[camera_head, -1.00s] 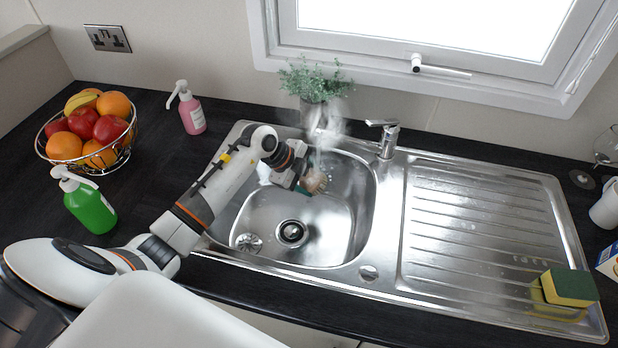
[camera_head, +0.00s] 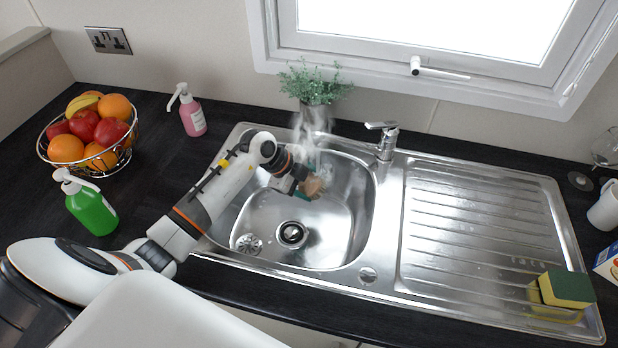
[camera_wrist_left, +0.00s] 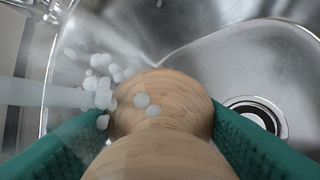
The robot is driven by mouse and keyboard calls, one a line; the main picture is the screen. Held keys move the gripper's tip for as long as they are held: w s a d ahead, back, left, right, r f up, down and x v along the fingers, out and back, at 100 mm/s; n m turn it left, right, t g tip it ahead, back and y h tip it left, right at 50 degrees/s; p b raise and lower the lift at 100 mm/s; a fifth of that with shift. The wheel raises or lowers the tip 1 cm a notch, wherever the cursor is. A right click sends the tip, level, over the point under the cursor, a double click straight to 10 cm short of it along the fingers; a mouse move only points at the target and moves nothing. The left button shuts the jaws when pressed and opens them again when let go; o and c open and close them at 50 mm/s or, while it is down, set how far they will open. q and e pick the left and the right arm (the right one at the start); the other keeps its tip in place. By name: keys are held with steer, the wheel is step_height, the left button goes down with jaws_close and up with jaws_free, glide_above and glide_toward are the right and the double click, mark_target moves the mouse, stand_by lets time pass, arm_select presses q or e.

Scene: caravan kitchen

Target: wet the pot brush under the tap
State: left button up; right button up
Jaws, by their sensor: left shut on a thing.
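The pot brush (camera_head: 313,187) has a pale wooden body and is held in my left gripper (camera_head: 301,181), above the sink bowl (camera_head: 262,215). In the left wrist view the brush's rounded wooden body (camera_wrist_left: 160,100) fills the middle, between the green finger pads of my left gripper. Its bristles are hidden there. The chrome tap (camera_head: 385,140) stands at the sink's back edge. In the left wrist view a pale stream (camera_wrist_left: 45,93) with white droplets reaches the brush's left side. Steam rises above the brush in the head view. My right gripper is not in view.
A potted plant (camera_head: 312,90) stands behind the sink. Pink (camera_head: 192,115) and green (camera_head: 90,208) soap bottles and a fruit basket (camera_head: 92,135) stand to the left. The ridged drainer (camera_head: 480,235) is mostly clear, with a sponge (camera_head: 568,287) at its front right.

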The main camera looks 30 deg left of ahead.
arm_select(q)
steer(key=s+d+r+p, duration=0.2)
steer(key=s+p, duration=0.5)
steer(key=s, duration=0.1)
steer(key=shift+s, duration=0.4)
steer(key=shift+d, duration=0.1)
